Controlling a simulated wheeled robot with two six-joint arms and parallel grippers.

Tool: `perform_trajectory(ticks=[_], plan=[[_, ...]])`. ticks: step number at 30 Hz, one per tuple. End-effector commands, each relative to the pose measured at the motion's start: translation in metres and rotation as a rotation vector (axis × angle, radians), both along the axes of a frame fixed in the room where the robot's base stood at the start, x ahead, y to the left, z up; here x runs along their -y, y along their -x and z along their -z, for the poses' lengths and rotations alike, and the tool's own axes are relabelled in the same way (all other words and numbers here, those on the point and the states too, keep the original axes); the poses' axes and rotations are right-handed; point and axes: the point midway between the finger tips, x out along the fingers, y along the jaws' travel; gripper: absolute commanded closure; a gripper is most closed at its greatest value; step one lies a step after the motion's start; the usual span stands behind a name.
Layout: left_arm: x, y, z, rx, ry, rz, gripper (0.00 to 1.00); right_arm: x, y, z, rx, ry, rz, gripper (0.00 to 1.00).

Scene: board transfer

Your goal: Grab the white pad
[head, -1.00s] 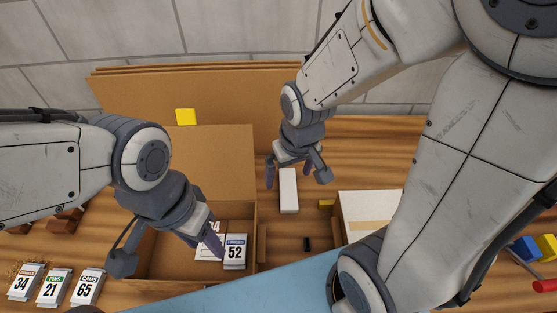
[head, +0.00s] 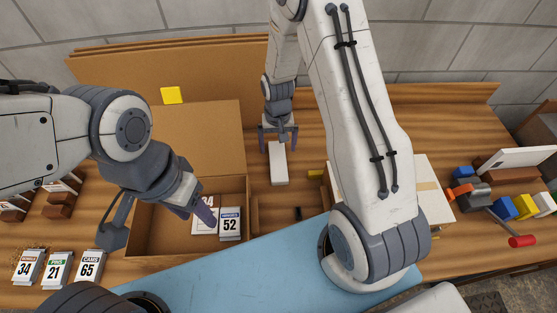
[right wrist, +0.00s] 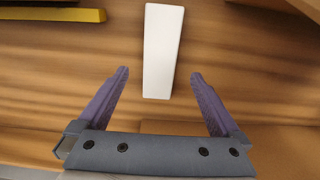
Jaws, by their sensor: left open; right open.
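The white pad (head: 278,167) is a long white block lying on the wooden table, right of the open cardboard box.
The open cardboard box (head: 165,247) holds cards, one marked 52 (head: 230,226). A yellow piece (head: 315,174) and a small black piece (head: 298,213) lie near the pad. A white-topped box (head: 432,180) stands right, partly behind my arm. Tools and blocks crowd the far right.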

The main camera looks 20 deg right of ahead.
Motion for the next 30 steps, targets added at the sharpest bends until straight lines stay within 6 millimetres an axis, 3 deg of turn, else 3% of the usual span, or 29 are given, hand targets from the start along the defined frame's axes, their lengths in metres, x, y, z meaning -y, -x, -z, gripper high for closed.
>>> perform_trajectory(ticks=[8, 18, 28, 29, 30], plan=[[0.000, 0.000, -0.010, 0.000, 0.000, 0.001, 0.50, 0.000, 0.001, 0.018, -0.001, 0.000, -0.001, 0.00], [0.000, 0.000, -0.031, 0.000, 0.000, 0.005, 0.50, 0.000, 0.001, 0.058, -0.001, 0.000, -0.002, 0.00], [0.000, 0.000, -0.031, 0.001, 0.000, 0.006, 0.50, 0.000, 0.001, 0.065, 0.001, 0.000, -0.002, 0.00], [0.000, 0.000, -0.031, 0.000, 0.000, 0.005, 0.50, 0.000, 0.001, 0.065, 0.001, 0.000, -0.002, 0.08], [0.000, 0.000, -0.031, 0.000, 0.000, 0.005, 0.50, 0.000, 0.001, 0.065, 0.001, 0.000, -0.002, 0.23]])
